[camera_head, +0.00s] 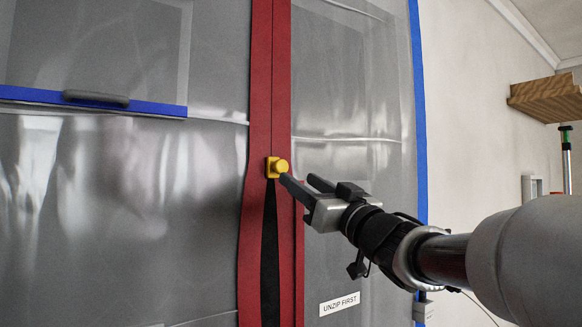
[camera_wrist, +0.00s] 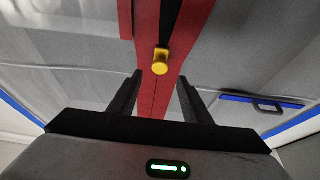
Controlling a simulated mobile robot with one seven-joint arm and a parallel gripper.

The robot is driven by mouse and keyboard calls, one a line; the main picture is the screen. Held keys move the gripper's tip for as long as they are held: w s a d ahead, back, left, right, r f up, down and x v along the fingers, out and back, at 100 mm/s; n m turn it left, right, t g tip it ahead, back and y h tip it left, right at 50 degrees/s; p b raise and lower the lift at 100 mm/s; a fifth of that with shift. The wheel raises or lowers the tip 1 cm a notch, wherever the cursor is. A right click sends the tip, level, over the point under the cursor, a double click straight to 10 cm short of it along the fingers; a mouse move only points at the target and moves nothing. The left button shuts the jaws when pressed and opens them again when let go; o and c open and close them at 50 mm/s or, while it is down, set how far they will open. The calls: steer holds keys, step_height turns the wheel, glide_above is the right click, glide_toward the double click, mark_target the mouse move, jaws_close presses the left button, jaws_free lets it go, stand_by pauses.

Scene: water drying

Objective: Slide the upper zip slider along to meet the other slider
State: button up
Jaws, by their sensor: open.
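A yellow zip slider (camera_head: 277,167) with a round knob sits on the red zip strip (camera_head: 270,80) of a translucent plastic sheet. Above it the strip is closed; below it a dark gap (camera_head: 270,255) widens between the red edges. My gripper (camera_head: 301,180) is open, its fingers pointing at the slider from the right in the head view. In the wrist view the slider (camera_wrist: 160,61) lies a little beyond the fingertips, between their lines, and my gripper (camera_wrist: 160,80) is empty. Whether a fingertip touches the knob I cannot tell. The other slider is not visible.
A label reading "UNZIP FIRST" (camera_head: 340,304) is on the sheet at lower right. A blue-edged flap with a grey handle (camera_head: 96,98) is at upper left. Blue tape (camera_head: 419,120) borders the sheet, and a wooden shelf (camera_head: 545,97) is on the right wall.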

mark_target(283, 169)
steer(key=p+x, duration=0.1)
steer(key=x, duration=0.8)
steer(key=shift+w+a, duration=0.15)
jaws_close()
